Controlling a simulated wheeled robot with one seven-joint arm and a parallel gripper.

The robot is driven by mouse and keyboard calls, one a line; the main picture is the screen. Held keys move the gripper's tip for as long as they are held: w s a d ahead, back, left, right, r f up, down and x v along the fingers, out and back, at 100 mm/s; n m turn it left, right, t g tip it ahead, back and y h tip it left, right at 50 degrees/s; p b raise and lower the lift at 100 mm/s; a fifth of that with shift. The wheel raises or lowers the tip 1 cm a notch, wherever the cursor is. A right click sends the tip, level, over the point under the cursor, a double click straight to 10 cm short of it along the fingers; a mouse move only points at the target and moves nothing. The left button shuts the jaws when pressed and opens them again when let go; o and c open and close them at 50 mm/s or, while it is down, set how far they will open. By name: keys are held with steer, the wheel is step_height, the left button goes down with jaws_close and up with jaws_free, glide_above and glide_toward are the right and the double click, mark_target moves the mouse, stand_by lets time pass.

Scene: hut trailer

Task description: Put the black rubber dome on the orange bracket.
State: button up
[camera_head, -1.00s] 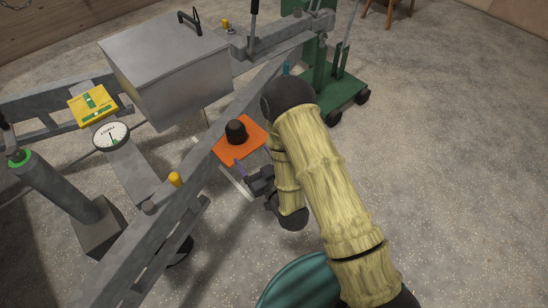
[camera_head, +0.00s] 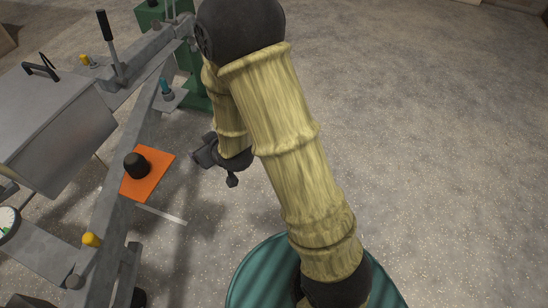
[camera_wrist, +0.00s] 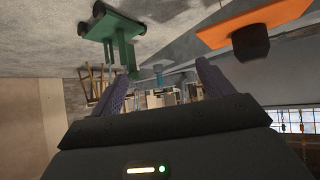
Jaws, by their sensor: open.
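The black rubber dome (camera_head: 137,165) stands upright on the orange bracket (camera_head: 154,182), a flat plate at the side of the grey trailer frame. My gripper (camera_head: 203,153) is to the right of the bracket in the head view, apart from it, with its fingers hard to make out. In the wrist view, my gripper (camera_wrist: 161,84) is open, with two purple fingers apart and nothing between them. There the dome (camera_wrist: 251,42) hangs upside down in the picture at the upper right, against the bracket (camera_wrist: 212,36), outside the fingers. How the dome sits underneath is hidden.
The grey trailer frame (camera_head: 118,190) runs along the left, with a grey box (camera_head: 50,115) above it. A teal piece (camera_head: 166,88) stands on a small plate beyond the bracket. A green wheeled stand (camera_wrist: 112,28) is farther off. The floor at right is clear.

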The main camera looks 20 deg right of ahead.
steer(key=s+d+r+m+g+h, duration=0.1)
steer(key=s+d+r+m+g, duration=0.1)
steer(key=s+d, duration=0.5)
steer(key=s+d+r+m+g+h, duration=0.2)
steer(key=s+d+r+g, duration=0.3)
steer(key=s, duration=0.3)
steer(key=shift+s+d+r, duration=0.35)
steer(key=shift+d, duration=0.5)
